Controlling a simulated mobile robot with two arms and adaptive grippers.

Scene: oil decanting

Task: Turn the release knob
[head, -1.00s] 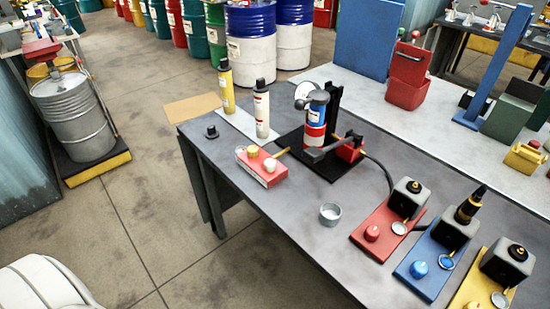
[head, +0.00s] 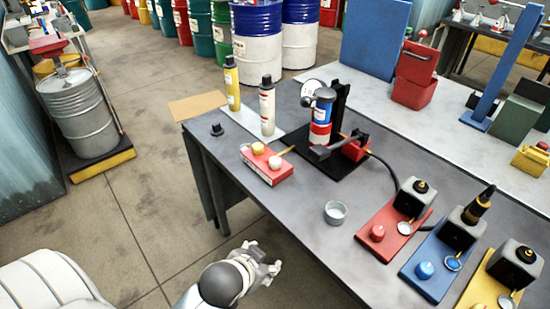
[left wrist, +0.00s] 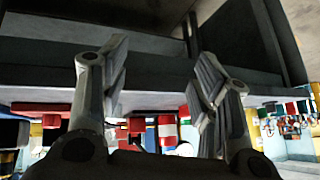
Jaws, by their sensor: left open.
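I cannot tell which part is the release knob. A red box (head: 267,172) near the table's left edge carries a yellow knob (head: 258,148) and a white knob (head: 275,162). A blue, white and red cylinder (head: 321,115) stands upright on a black stand, with a grey lever below it. A red knob (head: 377,232) sits on a red plate and a blue knob (head: 424,270) on a blue plate. My left gripper (head: 268,266) is open and empty in front of the table's near edge, apart from the knobs. Its spread fingers show in the left wrist view (left wrist: 162,85).
The grey table (head: 285,205) also bears a small metal cup (head: 335,212), a yellow bottle (head: 232,85) and a white bottle (head: 267,108). Black hoses run across the tabletop. Open floor (head: 150,220) lies left of the table.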

